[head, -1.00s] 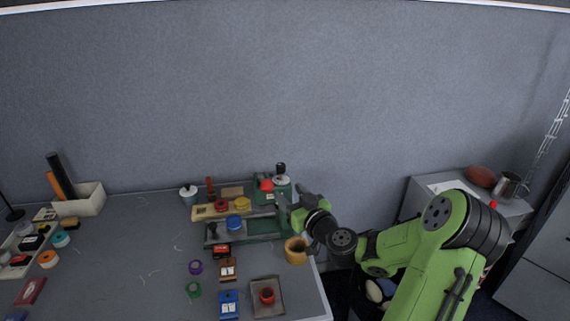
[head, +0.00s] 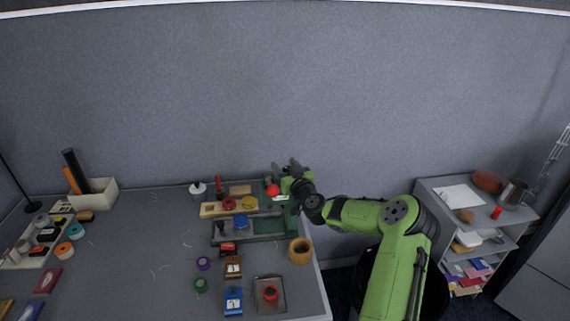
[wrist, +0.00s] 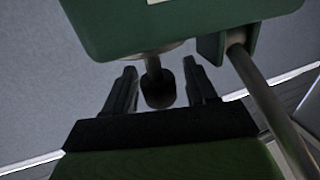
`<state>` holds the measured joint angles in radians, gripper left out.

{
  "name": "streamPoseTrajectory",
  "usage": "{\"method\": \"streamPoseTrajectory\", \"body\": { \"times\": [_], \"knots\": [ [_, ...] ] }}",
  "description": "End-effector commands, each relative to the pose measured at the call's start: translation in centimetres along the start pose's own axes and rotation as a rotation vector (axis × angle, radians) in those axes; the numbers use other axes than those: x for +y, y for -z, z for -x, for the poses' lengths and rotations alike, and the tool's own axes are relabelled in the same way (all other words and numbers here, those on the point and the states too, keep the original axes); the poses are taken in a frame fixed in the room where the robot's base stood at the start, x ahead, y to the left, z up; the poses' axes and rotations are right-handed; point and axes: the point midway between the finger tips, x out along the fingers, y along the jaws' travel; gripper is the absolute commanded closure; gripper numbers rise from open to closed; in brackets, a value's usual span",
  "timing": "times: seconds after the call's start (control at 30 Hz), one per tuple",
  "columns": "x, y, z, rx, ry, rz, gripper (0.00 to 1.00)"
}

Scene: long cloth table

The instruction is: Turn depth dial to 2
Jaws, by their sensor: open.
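A green bench machine (head: 280,228) stands at the back right of the table, with a red knob (head: 272,190) on its upper part. In the wrist view, its green body (wrist: 180,22) fills the top. A pale round plate (wrist: 138,51) shows at the body's edge, and a dark knob on a short stem (wrist: 158,92) sticks out from it, probably the depth dial. My gripper (wrist: 162,76) is open, one finger on each side of this knob, with visible gaps. In the head view my gripper (head: 287,167) is at the machine's top and hides the knob. No dial numbers are readable.
A tan ring (head: 300,251) stands near the table's right edge. A wooden tray (head: 210,211) with red and yellow round pieces lies beside the machine. Small blocks and rings lie in front. In the wrist view a metal rod (wrist: 268,100) runs close to the right finger.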

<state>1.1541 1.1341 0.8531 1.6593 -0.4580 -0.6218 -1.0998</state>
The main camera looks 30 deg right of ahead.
Motion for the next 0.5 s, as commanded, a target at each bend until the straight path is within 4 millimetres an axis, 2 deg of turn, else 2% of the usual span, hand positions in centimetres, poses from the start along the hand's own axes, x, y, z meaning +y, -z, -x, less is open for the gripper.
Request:
{"method": "streamPoseTrajectory", "body": {
  "times": [0.27,0.5],
  "knots": [
    [-0.01,-0.04,-0.33,-0.001,0.0,0.0,0.44],
    [-0.01,-0.04,-0.3,0.0,0.001,0.0,0.79]
  ]
}}
